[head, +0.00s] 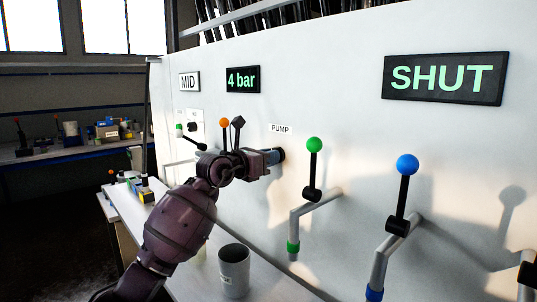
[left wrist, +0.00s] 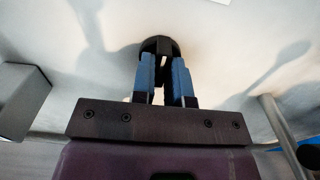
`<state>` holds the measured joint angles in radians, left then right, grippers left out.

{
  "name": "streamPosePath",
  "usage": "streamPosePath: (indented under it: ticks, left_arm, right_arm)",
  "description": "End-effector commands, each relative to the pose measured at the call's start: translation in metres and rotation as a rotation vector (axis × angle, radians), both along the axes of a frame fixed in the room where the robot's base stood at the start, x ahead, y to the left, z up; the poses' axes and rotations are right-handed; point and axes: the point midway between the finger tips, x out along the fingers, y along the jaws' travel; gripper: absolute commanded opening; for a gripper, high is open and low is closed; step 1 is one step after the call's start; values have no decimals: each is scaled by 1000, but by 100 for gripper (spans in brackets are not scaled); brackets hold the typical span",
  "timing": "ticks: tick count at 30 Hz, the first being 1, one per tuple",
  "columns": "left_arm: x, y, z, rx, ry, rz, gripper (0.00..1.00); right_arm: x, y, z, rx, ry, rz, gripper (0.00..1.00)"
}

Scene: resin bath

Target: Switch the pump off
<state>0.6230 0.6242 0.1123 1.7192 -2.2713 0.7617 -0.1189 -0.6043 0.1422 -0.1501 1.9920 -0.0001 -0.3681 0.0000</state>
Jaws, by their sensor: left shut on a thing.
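The white PUMP label (head: 280,128) is on the pale panel, just above my left gripper (head: 279,155). In the left wrist view, the blue fingers of my left gripper (left wrist: 163,75) are closed on a dark round knob (left wrist: 158,44) at the panel. One finger is on each side of it. In the head view the gripper hides most of the knob. My right gripper is not in view.
Levers with an orange ball (head: 224,122), a green ball (head: 313,145) and a blue ball (head: 407,165) stand near the gripper and to its right. Displays read "4 bar" (head: 243,79) and "SHUT" (head: 443,78). A grey cup (head: 234,272) stands below on the ledge.

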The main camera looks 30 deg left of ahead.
Motion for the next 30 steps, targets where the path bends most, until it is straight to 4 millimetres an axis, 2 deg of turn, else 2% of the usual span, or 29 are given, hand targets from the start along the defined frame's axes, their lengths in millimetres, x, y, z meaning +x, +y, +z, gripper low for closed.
streamPosePath:
  ticks: [12,13,18,26,30]
  left_arm:
    - [0,0,-1,-11,5,-1,0]
    - [0,0,-1,-10,5,-1,16]
    - [0,0,-1,-9,4,-1,40]
    - [0,0,0,-8,3,0,40]
    - [-8,4,-1,-7,2,1,40]
  right_arm:
    - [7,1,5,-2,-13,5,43]
    - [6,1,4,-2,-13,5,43]
    - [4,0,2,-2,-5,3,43]
    - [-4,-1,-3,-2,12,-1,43]
    - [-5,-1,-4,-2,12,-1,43]
